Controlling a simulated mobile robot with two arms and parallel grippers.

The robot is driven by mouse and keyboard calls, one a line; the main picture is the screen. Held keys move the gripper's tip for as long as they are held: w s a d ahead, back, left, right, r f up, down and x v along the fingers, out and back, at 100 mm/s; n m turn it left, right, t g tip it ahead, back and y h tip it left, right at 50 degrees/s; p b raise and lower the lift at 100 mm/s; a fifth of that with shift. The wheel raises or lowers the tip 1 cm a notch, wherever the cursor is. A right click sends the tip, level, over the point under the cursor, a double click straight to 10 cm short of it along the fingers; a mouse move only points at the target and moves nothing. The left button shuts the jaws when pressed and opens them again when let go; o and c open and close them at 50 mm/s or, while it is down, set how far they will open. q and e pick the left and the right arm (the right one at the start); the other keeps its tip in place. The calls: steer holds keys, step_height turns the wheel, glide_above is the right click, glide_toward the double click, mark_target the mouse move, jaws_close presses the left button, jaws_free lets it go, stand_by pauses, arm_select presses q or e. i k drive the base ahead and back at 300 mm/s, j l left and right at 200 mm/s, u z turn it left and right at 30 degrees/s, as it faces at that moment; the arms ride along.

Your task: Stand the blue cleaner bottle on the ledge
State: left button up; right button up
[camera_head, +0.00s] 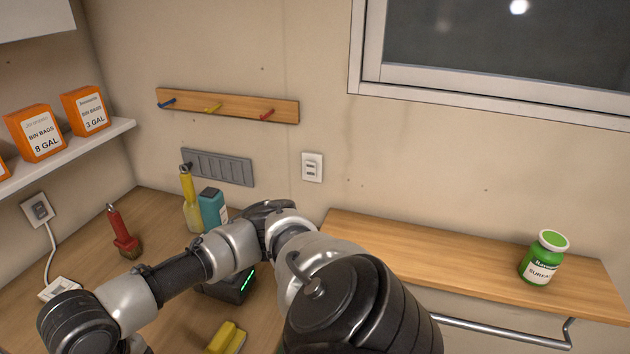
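A teal-blue bottle (212,208) with a dark cap and a pale label stands upright on the wooden counter near the back wall. My arm hides its lower part. It is the only blue bottle I see. The wooden ledge (430,251) runs along the wall at the right, under the window. One of my arms crosses the middle and lower left of the view, in front of the bottle. Neither gripper's fingers show, so I cannot see what they hold.
A yellow bottle (190,205) stands just left of the blue one. A red-handled brush (121,232) and a yellow object (227,338) are on the counter (165,215). A green jar (543,258) stands at the ledge's right; its left and middle are clear. A metal rail (500,332) runs below.

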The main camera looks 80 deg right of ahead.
mark_target(564, 278)
steer(key=k+z, duration=0.35)
steer(key=k+l+z, duration=0.1)
steer(key=z, duration=0.2)
steer(key=k+z, duration=0.1)
steer(key=z, duration=2.05)
